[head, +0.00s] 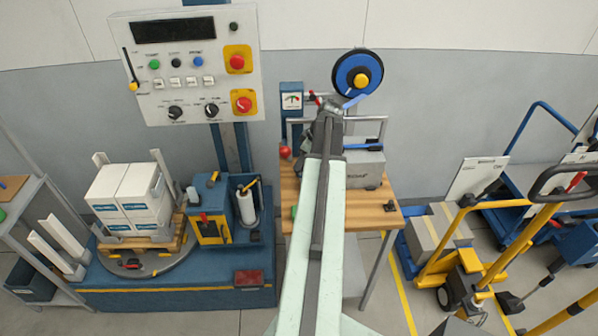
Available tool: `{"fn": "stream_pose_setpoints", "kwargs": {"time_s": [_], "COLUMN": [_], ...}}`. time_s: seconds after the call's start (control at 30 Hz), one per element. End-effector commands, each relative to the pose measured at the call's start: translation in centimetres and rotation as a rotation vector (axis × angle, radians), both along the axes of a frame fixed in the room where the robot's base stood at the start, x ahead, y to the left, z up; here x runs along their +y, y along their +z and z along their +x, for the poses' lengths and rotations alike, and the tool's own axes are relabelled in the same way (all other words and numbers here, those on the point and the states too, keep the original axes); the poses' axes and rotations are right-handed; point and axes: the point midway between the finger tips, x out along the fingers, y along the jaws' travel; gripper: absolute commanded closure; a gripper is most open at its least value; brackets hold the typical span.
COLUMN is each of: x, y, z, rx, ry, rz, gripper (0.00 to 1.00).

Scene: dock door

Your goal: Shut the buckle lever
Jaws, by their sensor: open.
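My arm reaches away up the middle of the head view, over the wooden-topped bench (388,213). My gripper (329,104) is at its far end, small and dark, in front of the wall and left of the blue reel (358,76). It is open and I see nothing held. A grey box (364,168) stands on the bench, right of my arm. A blue bar (364,146) lies across its top, and a short blue lever (355,101) shows beside my gripper. I cannot tell which part is the buckle lever; my arm hides part of the bench.
A control panel (188,106) and a pallet wrapper with white cartons (128,192) stand at left. A red ball knob (285,151) and a gauge (291,101) are left of my arm. Yellow and blue carts (460,250) crowd the right. Bare floor shows beside the bench.

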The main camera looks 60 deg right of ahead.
Motion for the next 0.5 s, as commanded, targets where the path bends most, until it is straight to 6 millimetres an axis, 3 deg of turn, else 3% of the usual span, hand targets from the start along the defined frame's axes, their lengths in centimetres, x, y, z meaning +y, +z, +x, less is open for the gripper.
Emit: {"fn": "stream_pose_setpoints", "kwargs": {"time_s": [0.03, 0.17, 0.47, 0.5], "x": [0.0, 0.1, 0.1, 0.1], "y": [-1.9, -3.5, -3.5, -3.5], "z": [0.4, 1.1, 1.4, 1.4], "rx": [0.000, 0.000, 0.000, 0.000], "ry": [0.000, -0.001, -0.002, -0.002], "rz": [0.000, 0.000, 0.000, 0.000], "gripper": [0.56, 0.56, 0.56, 0.65]}}
